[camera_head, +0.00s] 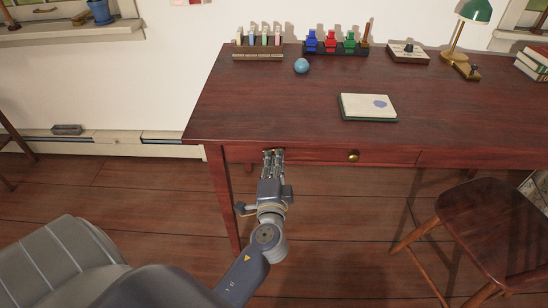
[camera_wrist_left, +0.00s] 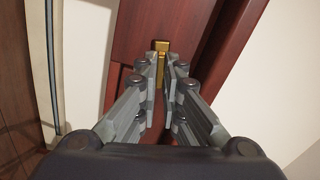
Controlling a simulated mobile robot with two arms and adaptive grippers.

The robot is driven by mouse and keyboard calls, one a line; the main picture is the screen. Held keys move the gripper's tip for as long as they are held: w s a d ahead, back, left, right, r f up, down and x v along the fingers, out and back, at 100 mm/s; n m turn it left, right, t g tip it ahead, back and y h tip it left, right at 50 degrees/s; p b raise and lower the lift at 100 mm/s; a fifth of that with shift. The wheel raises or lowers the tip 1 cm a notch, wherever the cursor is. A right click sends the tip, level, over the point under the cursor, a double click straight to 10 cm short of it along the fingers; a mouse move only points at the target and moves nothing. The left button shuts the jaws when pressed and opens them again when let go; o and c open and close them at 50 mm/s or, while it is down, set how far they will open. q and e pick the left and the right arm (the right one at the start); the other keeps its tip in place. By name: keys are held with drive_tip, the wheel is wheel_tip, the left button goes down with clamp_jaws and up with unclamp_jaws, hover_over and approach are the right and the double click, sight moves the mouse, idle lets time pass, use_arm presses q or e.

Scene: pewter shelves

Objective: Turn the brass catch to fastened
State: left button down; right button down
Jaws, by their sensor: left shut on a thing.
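The brass catch (camera_wrist_left: 160,46) is on the red-brown wood at the front of the desk. In the left wrist view its gold end shows just beyond and between my fingertips. My left gripper (camera_head: 273,155) reaches the desk's front edge near the left leg and is shut on the brass catch. The two fingers also show in the left wrist view (camera_wrist_left: 158,75), close together on either side of the catch. In the head view the catch is mostly hidden by the fingers. My right gripper is in neither view.
The desk (camera_head: 250,105) has a drawer with a brass knob (camera_head: 353,156) right of my gripper. A book (camera_head: 367,107), a blue ball (camera_head: 301,66) and a lamp (camera_head: 458,35) are on top. A wooden stool (camera_head: 490,225) stands at right.

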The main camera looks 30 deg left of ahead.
use_arm(q)
drive_tip(key=shift+m+p, duration=0.45)
drive_tip(key=shift+m, duration=0.95)
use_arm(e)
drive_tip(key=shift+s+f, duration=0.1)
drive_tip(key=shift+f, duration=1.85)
use_arm(q)
drive_tip(key=c, duration=1.8)
unclamp_jaws()
drive_tip(key=shift+o, duration=0.2)
drive_tip(key=v, duration=1.2)
drive_tip(key=shift+s+f, duration=0.1)
